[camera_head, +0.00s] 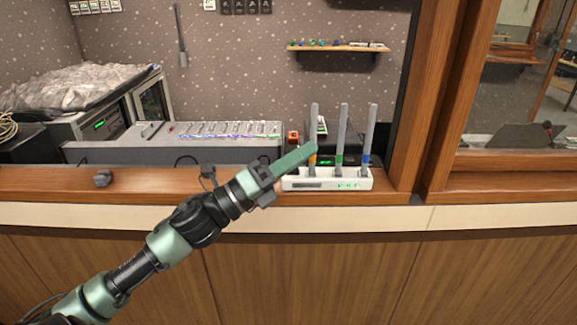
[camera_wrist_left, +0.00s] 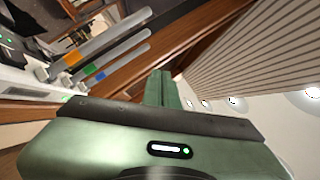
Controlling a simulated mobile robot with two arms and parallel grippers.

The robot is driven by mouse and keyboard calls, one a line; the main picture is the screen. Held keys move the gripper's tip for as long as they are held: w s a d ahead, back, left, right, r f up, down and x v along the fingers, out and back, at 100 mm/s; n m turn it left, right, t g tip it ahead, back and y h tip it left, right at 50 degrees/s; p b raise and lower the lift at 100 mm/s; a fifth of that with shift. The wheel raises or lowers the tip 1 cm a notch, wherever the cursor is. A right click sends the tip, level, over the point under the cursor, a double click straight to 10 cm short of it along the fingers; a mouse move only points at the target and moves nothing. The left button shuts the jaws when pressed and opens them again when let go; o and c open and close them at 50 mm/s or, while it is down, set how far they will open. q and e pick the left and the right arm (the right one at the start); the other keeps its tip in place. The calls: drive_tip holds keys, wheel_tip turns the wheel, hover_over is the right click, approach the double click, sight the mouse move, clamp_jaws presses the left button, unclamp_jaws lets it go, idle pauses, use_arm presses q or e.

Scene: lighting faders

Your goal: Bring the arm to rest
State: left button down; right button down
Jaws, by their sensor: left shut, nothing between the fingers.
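My left arm reaches in from the lower left in the head view. Its green gripper (camera_head: 296,158) is shut and empty, in front of a white box (camera_head: 300,185) with upright grey sticks. The sticks carry orange, green and blue bands. The fingers cover part of the orange-banded stick (camera_head: 314,120); I cannot tell whether they touch it. In the left wrist view the shut fingers (camera_wrist_left: 163,88) point away from the gripper body, with the banded sticks (camera_wrist_left: 110,50) to their left. My right gripper is not in view.
The box stands on a wooden ledge (camera_head: 140,183) above a panelled front. A mixing console (camera_head: 215,130) with lit faders stands behind it. A small grey object (camera_head: 103,178) lies on the ledge at left. A wooden post (camera_head: 410,110) rises at right.

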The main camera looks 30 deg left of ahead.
use_arm(q)
drive_tip(key=shift+s+a+b, duration=0.2)
drive_tip(key=shift+s+a, duration=0.1)
drive_tip(key=shift+s, duration=0.5)
drive_tip(key=shift+s+a+b, duration=0.15)
drive_tip(key=shift+s+a, duration=0.1)
drive_tip(key=shift+s, duration=0.55)
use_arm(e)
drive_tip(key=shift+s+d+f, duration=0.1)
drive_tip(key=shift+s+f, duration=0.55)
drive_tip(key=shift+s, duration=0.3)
